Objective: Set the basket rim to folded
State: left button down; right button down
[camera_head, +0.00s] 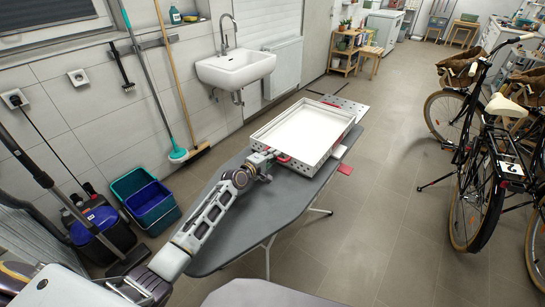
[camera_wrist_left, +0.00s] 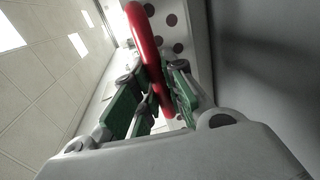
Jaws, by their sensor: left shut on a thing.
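The basket (camera_head: 304,133) is a white, rectangular, shallow-looking tray shape with a pale rim and perforated side panels. It rests on the far end of a grey ironing board (camera_head: 245,222). My left gripper (camera_head: 276,158) is at the basket's near left side. In the left wrist view a curved red bar (camera_wrist_left: 150,62) of the basket runs between my green-padded fingers (camera_wrist_left: 160,95), and they are shut on it. Dotted white wall (camera_wrist_left: 178,45) shows behind. My right gripper is out of view.
A white sink (camera_head: 236,68) and a radiator (camera_head: 283,66) are on the wall behind. A blue bucket (camera_head: 153,205), a broom and a mop stand at left. Bicycles (camera_head: 482,160) are at right. Floor between board and bicycles is clear.

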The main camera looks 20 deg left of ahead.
pick_arm(q)
jog(key=c, duration=1.5)
grip_release()
jog(key=shift+f, duration=0.35)
jog(key=shift+o, duration=0.2)
jog(key=shift+r, duration=0.1)
jog(key=shift+s+a, duration=0.1)
jog(key=shift+s, duration=0.15)
jog(key=v, duration=1.1)
jog(key=shift+s, duration=0.2)
jog(key=shift+s+a, duration=0.1)
jog(key=shift+a, duration=0.05)
